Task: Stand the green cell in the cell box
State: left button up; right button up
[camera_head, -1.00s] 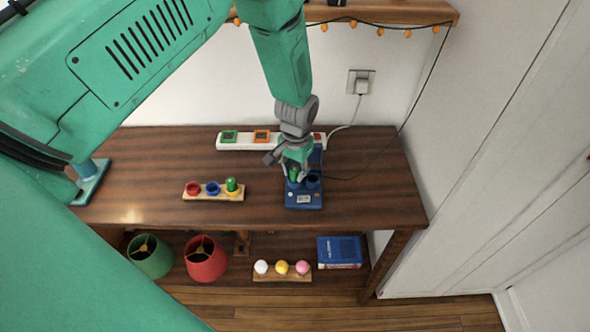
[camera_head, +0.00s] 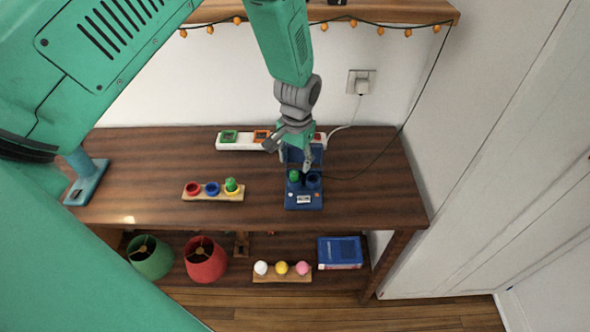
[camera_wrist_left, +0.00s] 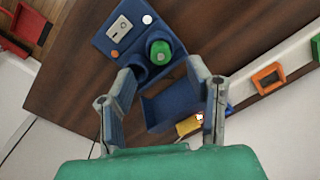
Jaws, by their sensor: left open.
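The blue cell box (camera_head: 304,201) stands on the wooden table with its lid raised at the back. The green cell (camera_head: 294,176) stands upright in the box's left socket as the head view shows it; the right socket (camera_head: 313,180) looks empty. In the left wrist view the green cell (camera_wrist_left: 160,52) sits in a round socket of the box (camera_wrist_left: 111,45). My left gripper (camera_head: 300,163) is open above the back of the box, holding nothing. Its two fingers (camera_wrist_left: 163,70) are spread, with the cell beyond their tips and apart from them. My right gripper is out of view.
A wooden rack (camera_head: 213,197) with red, blue and yellow cups holds a green piece in the yellow one. A white strip (camera_head: 243,146) with coloured frames lies behind the box. A cable runs right. Lampshades, balls and a blue book (camera_head: 340,251) are below.

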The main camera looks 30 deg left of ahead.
aim_at(296, 175)
pick_arm(q)
notch_tip(296, 175, up, 7)
jog(key=shift+d+f, duration=0.15)
jog(key=shift+f, duration=0.05)
dwell(0.4)
jog(key=shift+f, duration=0.1)
